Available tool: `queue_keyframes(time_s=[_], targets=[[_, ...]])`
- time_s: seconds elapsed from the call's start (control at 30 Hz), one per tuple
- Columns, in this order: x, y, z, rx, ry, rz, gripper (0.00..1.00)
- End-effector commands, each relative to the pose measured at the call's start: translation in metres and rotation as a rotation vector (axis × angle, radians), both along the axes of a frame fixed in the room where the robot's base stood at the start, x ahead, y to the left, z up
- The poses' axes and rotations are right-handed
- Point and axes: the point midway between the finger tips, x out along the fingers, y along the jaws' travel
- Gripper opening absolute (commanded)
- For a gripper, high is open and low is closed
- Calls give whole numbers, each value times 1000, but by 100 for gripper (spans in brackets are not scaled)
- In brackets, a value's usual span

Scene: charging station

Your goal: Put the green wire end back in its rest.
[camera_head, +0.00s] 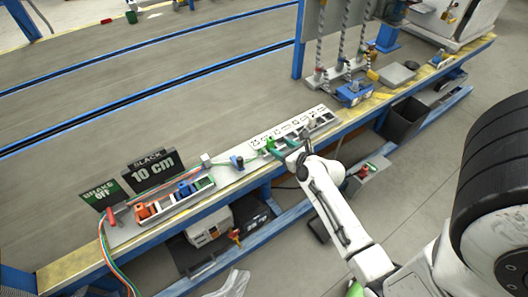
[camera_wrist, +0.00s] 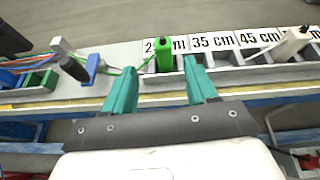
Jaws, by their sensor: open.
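The green wire end (camera_head: 270,143) stands upright at the left end of the row of length-marked slots. In the wrist view it (camera_wrist: 164,54) is at the slot whose label it partly covers, left of "35 cm". A green wire runs from it to the left. My gripper (camera_wrist: 160,68) has teal fingers, is open and empty, and points at the green wire end, which lies just ahead between the fingertips. The tray with coloured rests (camera_head: 175,205) is further left on the bench; an empty-looking green compartment (camera_wrist: 40,81) shows at its right end.
A black-handled blue clip (camera_wrist: 90,68) and a white post (camera_head: 206,160) stand between the tray and the slots. A white wire end (camera_wrist: 292,44) stands in a slot to the right.

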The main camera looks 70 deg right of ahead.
Motion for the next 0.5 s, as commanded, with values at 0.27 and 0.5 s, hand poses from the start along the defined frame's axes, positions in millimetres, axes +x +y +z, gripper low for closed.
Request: queue_keyframes(time_s=[0.27, 0.5], targets=[[18, -19, -12, 39, -49, -48, 57], [38, -32, -22, 39, -45, -47, 57]])
